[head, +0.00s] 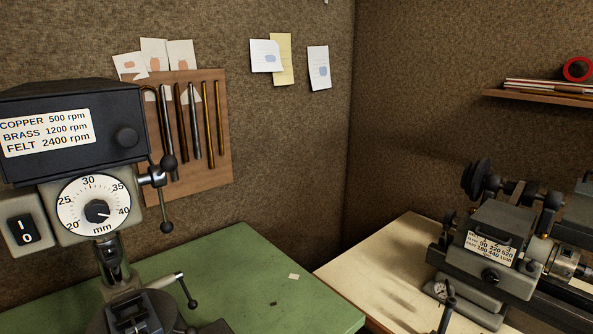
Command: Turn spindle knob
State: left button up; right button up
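A dark drill press (60,95) stands at the left. Its sign lists copper 500, brass 1200 and felt 2400 rpm, with a round black knob (127,137) to the right of the sign. Below, a white dial (75,195) marked 20 to 40 mm has a black knob (97,211) at its centre. A small lathe (505,235) at the right has a speed plate and a black knob (491,277) below it. No label shows which knob is the spindle knob. Neither of my grippers is in view, and nothing visibly touches these knobs.
A ball-ended lever (168,163) sticks out at the press's right side. A switch box (24,226) is at its left. The green bench (240,275) is mostly clear right of the press. A pale bench (385,265) carries the lathe. A tool board (225,130) hangs behind.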

aim_at(490, 276)
jog(key=l+z, duration=0.15)
jog(key=z, duration=1.5)
jog(key=k+l, duration=0.05)
